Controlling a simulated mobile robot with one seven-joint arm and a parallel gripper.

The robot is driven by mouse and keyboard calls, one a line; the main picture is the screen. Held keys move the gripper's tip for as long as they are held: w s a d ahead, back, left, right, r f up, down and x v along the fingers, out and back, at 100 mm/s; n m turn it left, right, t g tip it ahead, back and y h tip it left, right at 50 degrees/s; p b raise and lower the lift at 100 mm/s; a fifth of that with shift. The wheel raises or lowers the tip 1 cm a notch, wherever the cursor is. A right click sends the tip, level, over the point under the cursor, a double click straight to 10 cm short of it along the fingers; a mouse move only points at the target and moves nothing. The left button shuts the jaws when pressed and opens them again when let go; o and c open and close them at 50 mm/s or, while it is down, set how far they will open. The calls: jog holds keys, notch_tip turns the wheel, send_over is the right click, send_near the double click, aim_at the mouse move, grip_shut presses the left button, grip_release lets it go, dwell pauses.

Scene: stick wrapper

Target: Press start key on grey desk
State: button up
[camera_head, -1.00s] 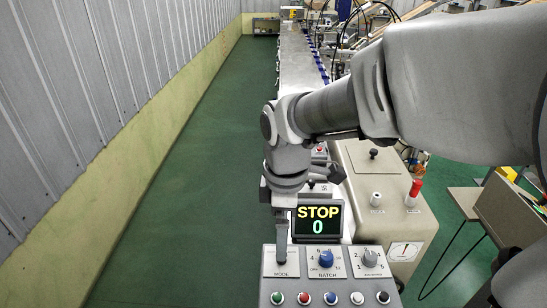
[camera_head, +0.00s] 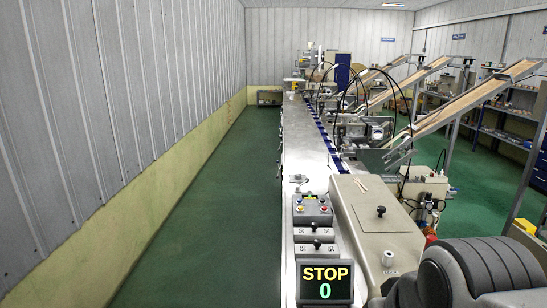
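The grey desk with its knobs and row of coloured buttons is outside the picture, below the lower edge, so I cannot see the start key. A dark display (camera_head: 325,283) at the bottom centre reads STOP in yellow and 0 in light green. Part of my grey arm fills the lower right corner. My gripper is not in view.
A long metal conveyor line (camera_head: 305,150) runs away from me. A small grey box (camera_head: 312,208) with coloured buttons sits on it. A beige cabinet (camera_head: 370,215) stands to its right. Sloping chutes (camera_head: 480,95) rise at the right. Green floor (camera_head: 215,215) lies clear at the left.

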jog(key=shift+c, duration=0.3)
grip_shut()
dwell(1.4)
